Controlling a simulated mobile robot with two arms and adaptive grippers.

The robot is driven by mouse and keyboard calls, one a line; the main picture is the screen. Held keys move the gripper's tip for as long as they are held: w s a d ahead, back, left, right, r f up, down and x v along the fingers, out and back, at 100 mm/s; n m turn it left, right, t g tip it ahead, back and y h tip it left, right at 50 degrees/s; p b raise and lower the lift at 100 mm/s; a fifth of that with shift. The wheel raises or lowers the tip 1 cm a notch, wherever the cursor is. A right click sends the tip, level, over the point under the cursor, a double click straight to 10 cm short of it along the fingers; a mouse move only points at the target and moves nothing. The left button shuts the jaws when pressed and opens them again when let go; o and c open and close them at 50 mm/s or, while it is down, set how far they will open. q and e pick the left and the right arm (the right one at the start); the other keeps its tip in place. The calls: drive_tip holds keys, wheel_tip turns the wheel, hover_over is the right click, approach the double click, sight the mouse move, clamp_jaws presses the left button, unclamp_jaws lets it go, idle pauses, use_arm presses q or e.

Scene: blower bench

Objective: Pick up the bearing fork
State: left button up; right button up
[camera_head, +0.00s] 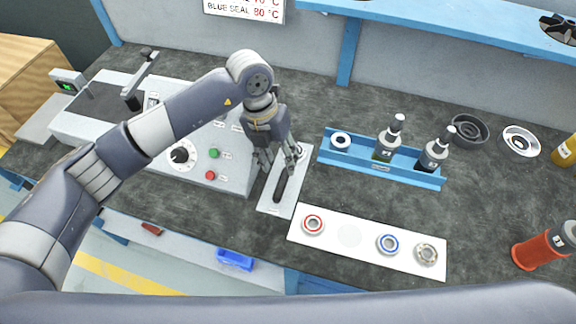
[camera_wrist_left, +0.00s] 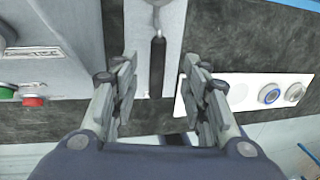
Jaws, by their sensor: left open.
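The bearing fork (camera_head: 279,188) lies on a light grey plate (camera_head: 267,205) in the middle of the bench, and its dark handle shows. In the left wrist view the fork's black handle (camera_wrist_left: 157,68) points toward me, between and beyond the fingers. Its far end is partly cut off there, and in the head view the gripper covers it. My left gripper (camera_head: 279,162) is over the far part of the plate, pointing down. My right gripper does not show.
A control box (camera_head: 196,178) with buttons stands left of the plate. A blue rack (camera_head: 345,163) with bottles is to the right. A white strip (camera_head: 300,236) with several bearings lies in front. The bench's front edge is close to the plate.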

sight(284, 173)
use_arm(q)
drive_tip(key=f, duration=0.2)
drive_tip(key=f+p, duration=0.1)
drive_tip(key=d+f+p, duration=0.1)
drive_tip(key=f, duration=0.1)
drive_tip(key=shift+w+f, duration=0.15)
drive_tip(key=shift+f, duration=0.55)
drive_tip(key=shift+c, duration=0.6)
drive_tip(key=shift+r, duration=0.1)
clamp_jaws()
